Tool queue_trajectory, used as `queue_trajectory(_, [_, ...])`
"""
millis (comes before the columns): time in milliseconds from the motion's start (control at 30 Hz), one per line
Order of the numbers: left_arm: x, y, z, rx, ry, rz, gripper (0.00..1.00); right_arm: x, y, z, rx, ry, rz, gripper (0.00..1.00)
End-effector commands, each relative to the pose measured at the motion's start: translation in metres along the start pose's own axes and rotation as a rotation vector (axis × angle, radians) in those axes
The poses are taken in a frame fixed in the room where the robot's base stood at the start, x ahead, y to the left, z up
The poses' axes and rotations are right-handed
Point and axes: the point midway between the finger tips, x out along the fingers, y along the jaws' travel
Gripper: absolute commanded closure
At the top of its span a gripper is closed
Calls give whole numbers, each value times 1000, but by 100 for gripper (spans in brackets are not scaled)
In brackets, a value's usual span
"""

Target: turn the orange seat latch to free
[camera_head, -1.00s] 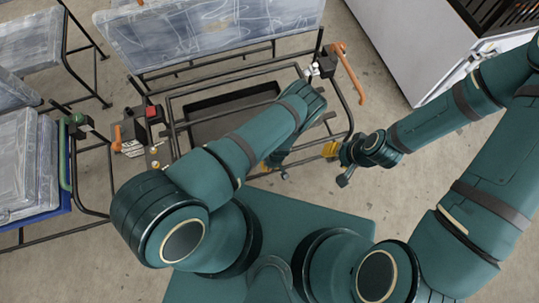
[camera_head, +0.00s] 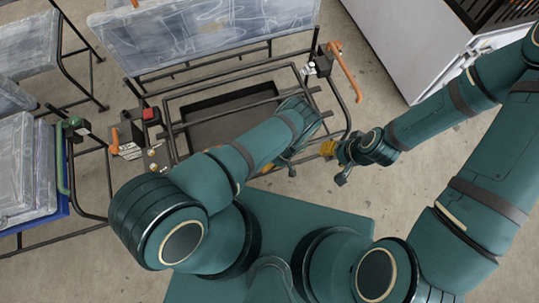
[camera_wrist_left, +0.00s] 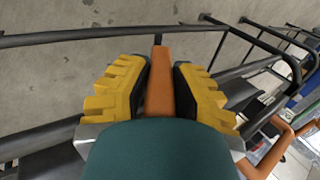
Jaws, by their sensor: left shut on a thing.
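The orange seat latch (camera_wrist_left: 160,88) shows in the left wrist view as a narrow bar standing between the two yellow finger pads. My left gripper (camera_wrist_left: 163,72) is shut on it, with a pad on each side. In the head view the left gripper (camera_head: 279,168) is at the near side of the cart frame. It is mostly hidden under my own forearm there, and the latch in its grip is hidden too. My right gripper (camera_head: 329,150) is at the frame's near right corner. One yellow pad shows, but its opening is unclear.
The black tube cart frame (camera_head: 176,128) has a dark tray (camera_head: 205,133) inside. A long orange handle (camera_head: 343,72) is at its right corner. A red button (camera_head: 151,114) and small orange lever (camera_head: 115,139) are at left. A white cabinet (camera_head: 400,50) stands at back right.

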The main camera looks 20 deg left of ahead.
Motion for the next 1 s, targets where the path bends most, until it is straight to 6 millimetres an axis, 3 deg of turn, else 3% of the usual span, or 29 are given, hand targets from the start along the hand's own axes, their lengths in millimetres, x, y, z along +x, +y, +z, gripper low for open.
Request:
queue_trajectory(900, [3, 1, 4, 2, -8, -75, 100, 0, 0, 0, 0, 0, 0, 53])
queue_trajectory(933, [3, 1, 4, 2, -8, -75, 72, 0, 0, 0, 0, 0, 0, 53])
queue_trajectory(1000, [3, 1, 4, 2, -7, -75, 48, 0, 0, 0, 0, 0, 0, 53])
